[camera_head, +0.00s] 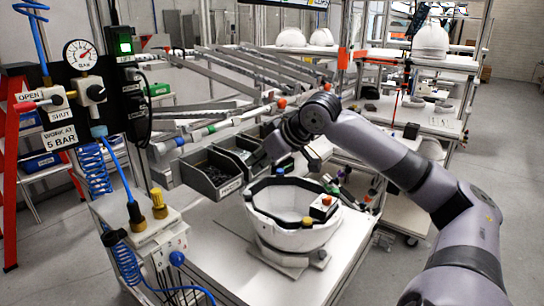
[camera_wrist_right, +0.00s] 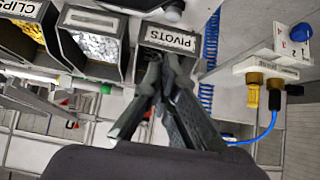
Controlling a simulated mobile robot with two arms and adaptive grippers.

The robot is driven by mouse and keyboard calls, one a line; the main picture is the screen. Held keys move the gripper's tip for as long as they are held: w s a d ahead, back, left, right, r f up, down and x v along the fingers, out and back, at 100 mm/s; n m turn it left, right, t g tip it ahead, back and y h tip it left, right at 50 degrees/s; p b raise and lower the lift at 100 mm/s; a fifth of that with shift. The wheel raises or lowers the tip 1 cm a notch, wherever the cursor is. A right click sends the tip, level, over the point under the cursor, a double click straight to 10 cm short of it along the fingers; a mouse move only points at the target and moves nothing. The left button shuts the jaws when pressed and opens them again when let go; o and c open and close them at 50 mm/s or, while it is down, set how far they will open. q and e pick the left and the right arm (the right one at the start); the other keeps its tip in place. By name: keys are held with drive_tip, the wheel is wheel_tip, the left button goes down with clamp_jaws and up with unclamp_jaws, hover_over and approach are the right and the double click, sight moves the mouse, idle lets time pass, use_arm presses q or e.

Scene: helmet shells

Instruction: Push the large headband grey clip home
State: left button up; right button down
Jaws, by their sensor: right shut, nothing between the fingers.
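A white helmet shell (camera_head: 268,226) sits open side up on a fixture (camera_head: 285,258) on the white bench. A dark band runs along the inside of its far rim; I cannot tell whether this is the large headband, and I cannot make out a grey clip. My right gripper (camera_head: 268,152) hangs above and behind the shell, near the grey parts bins, apart from the shell. In the right wrist view my right gripper (camera_wrist_right: 164,62) is shut and empty, its fingertips in front of the bin labelled PIVOTS (camera_wrist_right: 171,40). My left gripper is not in view.
Grey bins (camera_head: 212,178) stand behind the shell, and a CLIPS bin (camera_wrist_right: 20,12) shows in the wrist view. An air panel (camera_head: 95,100) stands left. The bench front is clear.

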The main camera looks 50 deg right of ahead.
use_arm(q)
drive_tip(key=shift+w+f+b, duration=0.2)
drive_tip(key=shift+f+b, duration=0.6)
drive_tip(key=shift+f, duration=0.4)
use_arm(e)
drive_tip(key=v, duration=0.6)
drive_tip(key=shift+r, duration=0.25)
drive_tip(key=shift+s+r, duration=0.1)
drive_tip(key=shift+s, duration=0.05)
